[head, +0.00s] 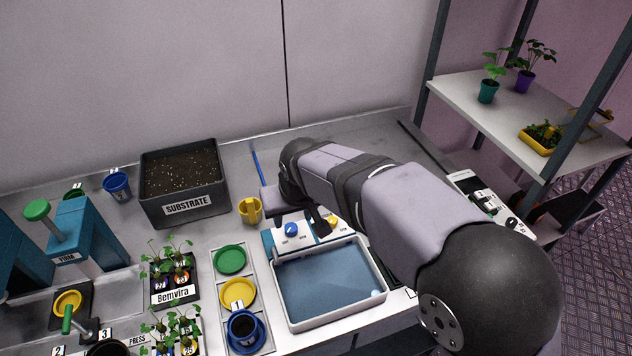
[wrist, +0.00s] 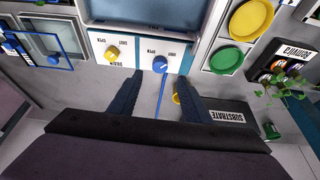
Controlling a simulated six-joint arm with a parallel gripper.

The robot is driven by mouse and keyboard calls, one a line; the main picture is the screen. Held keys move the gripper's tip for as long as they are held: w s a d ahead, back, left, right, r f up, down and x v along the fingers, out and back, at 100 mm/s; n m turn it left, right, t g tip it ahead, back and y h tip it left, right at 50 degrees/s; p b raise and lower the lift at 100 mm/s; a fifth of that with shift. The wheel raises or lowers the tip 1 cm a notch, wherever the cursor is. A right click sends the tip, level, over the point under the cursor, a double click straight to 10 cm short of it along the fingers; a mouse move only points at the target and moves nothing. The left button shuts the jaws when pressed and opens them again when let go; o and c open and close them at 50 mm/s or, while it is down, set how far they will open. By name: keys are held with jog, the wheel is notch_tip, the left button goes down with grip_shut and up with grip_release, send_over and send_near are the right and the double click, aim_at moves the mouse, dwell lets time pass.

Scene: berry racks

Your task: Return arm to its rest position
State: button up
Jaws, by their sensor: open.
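My arm reaches in from the right in the head view and bends down over the back of the blue-white control panel (head: 301,234). My gripper (wrist: 160,78) is open, with its two dark fingers apart and nothing held between them. In the wrist view the fingers point toward the panel's blue knob (wrist: 160,64) and yellow knob (wrist: 112,53). In the head view my gripper is partly hidden by my own wrist, above the bench behind the panel. A thin blue rod (wrist: 161,100) shows between the fingers, below them.
A water-filled basin (head: 330,285) lies in front of the panel. A yellow mug (head: 250,210) and the substrate box (head: 184,208) stand to the left. Plates, seedlings and teal presses (head: 80,235) fill the left side. A shelf rack (head: 520,115) stands at right.

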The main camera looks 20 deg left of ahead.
jog(key=shift+d, duration=0.1)
jog(key=w+d+f+m+g+h, duration=0.1)
jog(key=d+f+m, duration=0.1)
jog(key=d, duration=1.1)
jog(key=d+f+m+h, duration=0.2)
jog(key=d+m, duration=0.1)
jog(key=d, duration=1)
jog(key=s+d+f+m+g, duration=0.1)
jog(key=s+d+f+m, duration=0.1)
jog(key=s+d, duration=0.4)
jog(key=s+d+f+m+g, duration=0.1)
jog(key=s+d+f, duration=0.1)
jog(key=s+d, duration=0.4)
jog(key=d, duration=0.3)
jog(key=shift+s+d+m, duration=0.2)
jog(key=shift+m, duration=0.2)
